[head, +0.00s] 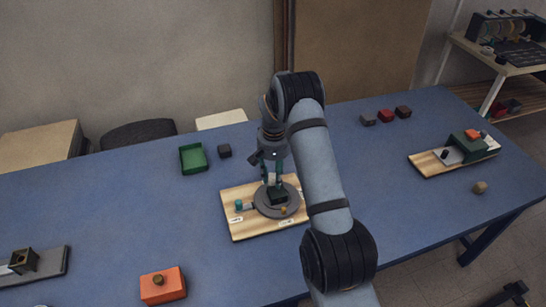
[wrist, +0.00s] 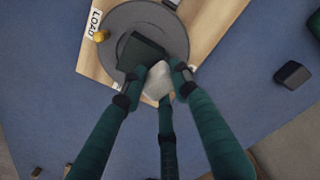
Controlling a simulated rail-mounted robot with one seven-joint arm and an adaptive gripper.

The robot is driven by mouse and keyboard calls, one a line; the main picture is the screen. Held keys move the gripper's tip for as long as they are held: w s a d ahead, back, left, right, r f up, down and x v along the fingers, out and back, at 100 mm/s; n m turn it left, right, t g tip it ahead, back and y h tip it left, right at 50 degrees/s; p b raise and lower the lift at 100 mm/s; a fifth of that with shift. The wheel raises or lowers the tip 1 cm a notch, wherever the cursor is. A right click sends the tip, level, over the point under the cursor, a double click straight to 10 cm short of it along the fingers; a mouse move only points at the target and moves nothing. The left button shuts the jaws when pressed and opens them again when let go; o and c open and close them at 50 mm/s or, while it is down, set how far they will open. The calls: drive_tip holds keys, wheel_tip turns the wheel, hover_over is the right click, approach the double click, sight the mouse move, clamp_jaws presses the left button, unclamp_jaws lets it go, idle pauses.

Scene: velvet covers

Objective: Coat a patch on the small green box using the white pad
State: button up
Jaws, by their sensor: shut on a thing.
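The small green box (wrist: 140,52), dark green, sits on a round grey turntable (wrist: 178,40) on a wooden board (wrist: 215,22). In the head view the box (head: 279,196) is partly hidden by my gripper (head: 272,182). In the wrist view my gripper (wrist: 155,84) is shut on the white pad (wrist: 158,79), with fingers on both sides of it. The pad is right beside the box's near edge. I cannot tell whether the two touch.
A green tray (head: 193,158) and a dark block (head: 224,151) lie behind the board. An orange box (head: 163,286) is at the front left, and another wooden board (head: 428,165) with a green fixture (head: 466,147) is at the right. The table's left middle is clear.

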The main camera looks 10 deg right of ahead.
sight(273, 175)
drive_tip(key=s+b, duration=0.1)
drive_tip(key=s, duration=0.1)
drive_tip(key=s+b, duration=0.1)
drive_tip(key=s, duration=0.1)
drive_tip(key=s+d+b, duration=0.1)
drive_tip(key=s, duration=0.1)
drive_tip(key=shift+s+r, duration=0.15)
drive_tip(key=shift+s, duration=0.05)
drive_tip(key=shift+w+a+r, duration=0.1)
drive_tip(key=shift+w+r, duration=0.1)
drive_tip(key=shift+r, duration=0.05)
drive_tip(key=shift+w, duration=0.35)
drive_tip(key=shift+w+a+r+p, duration=0.15)
drive_tip(key=shift+w+p, duration=0.5)
drive_tip(key=shift+w, duration=0.7)
drive_tip(key=shift+w+a+r+p, duration=0.15)
drive_tip(key=shift+w+p, duration=0.5)
drive_tip(key=shift+w, duration=0.65)
drive_tip(key=shift+w+r+p, duration=0.1)
drive_tip(key=shift+r+p, duration=0.25)
drive_tip(key=shift+p, duration=0.25)
drive_tip(key=shift+r+p, duration=1.9)
drive_tip(key=shift+r, duration=1)
drive_tip(key=shift+a+f, duration=0.1)
